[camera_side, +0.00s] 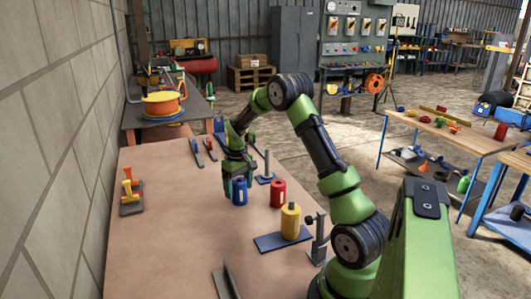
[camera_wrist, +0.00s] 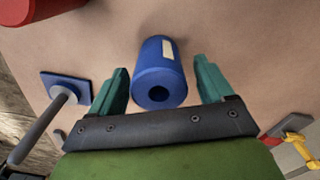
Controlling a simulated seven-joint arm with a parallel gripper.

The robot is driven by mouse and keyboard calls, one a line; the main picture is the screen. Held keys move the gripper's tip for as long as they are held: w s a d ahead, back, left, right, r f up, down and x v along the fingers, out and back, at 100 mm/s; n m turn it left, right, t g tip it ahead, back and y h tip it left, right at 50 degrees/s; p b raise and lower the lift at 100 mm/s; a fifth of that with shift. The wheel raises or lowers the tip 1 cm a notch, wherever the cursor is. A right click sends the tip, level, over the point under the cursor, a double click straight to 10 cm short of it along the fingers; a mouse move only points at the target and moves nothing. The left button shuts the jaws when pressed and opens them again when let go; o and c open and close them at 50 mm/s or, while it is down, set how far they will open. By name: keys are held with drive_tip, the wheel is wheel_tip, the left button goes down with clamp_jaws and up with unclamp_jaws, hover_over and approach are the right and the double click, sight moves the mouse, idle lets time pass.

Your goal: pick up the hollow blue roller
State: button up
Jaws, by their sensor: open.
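The hollow blue roller (camera_side: 240,191) stands upright on the table in the side view. In the wrist view the blue roller (camera_wrist: 160,72) shows a dark round hole in its end and a pale label on its side. My gripper (camera_wrist: 162,85) is open, with one teal finger on each side of the roller. A gap shows between each finger and the roller. In the side view my gripper (camera_side: 229,186) is low over the table at the roller, and part of it is hidden behind the roller.
A red roller (camera_side: 277,193) stands close on the right. A yellow cylinder (camera_side: 290,221) stands on a blue plate (camera_side: 267,242) nearer the front. A blue-based post (camera_side: 265,179) is just behind. A yellow-orange clamp (camera_side: 130,190) sits at the left. The table's left middle is clear.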

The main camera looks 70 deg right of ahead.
sight(239, 193)
drive_tip(key=shift+f, duration=1.6)
drive_tip(key=shift+c, duration=0.5)
drive_tip(key=c, duration=1.2)
